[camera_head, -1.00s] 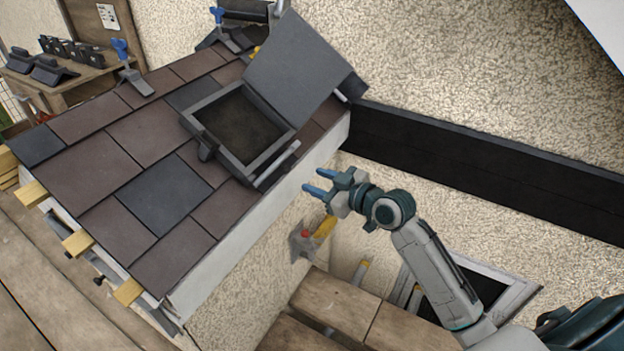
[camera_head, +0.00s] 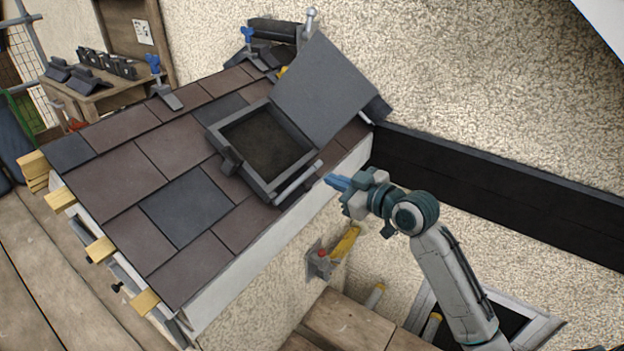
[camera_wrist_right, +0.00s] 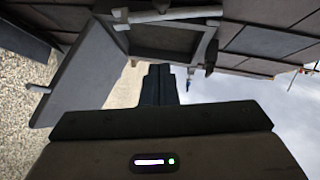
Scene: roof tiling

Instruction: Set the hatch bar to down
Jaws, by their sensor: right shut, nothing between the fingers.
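The roof hatch has a dark square frame (camera_head: 232,168) set in the tiles, and its grey lid (camera_head: 325,88) stands open, tilted toward the wall. A light grey bar (camera_head: 298,181) runs along the frame's near right side. It also shows in the right wrist view (camera_wrist_right: 168,15), at the top. My right gripper (camera_head: 334,181) is shut and empty, just right of the bar's upper end, with a small gap seeming to remain. Its dark closed fingers (camera_wrist_right: 159,82) point toward the hatch in the right wrist view. My left gripper is out of view.
Brown and dark tiles (camera_head: 187,207) cover the sloping roof. A long dark beam (camera_head: 500,187) runs along the rough wall. A yellow-handled tool (camera_head: 345,242) hangs below the roof edge. A bench (camera_head: 110,95) with dark ridge pieces stands at the back left.

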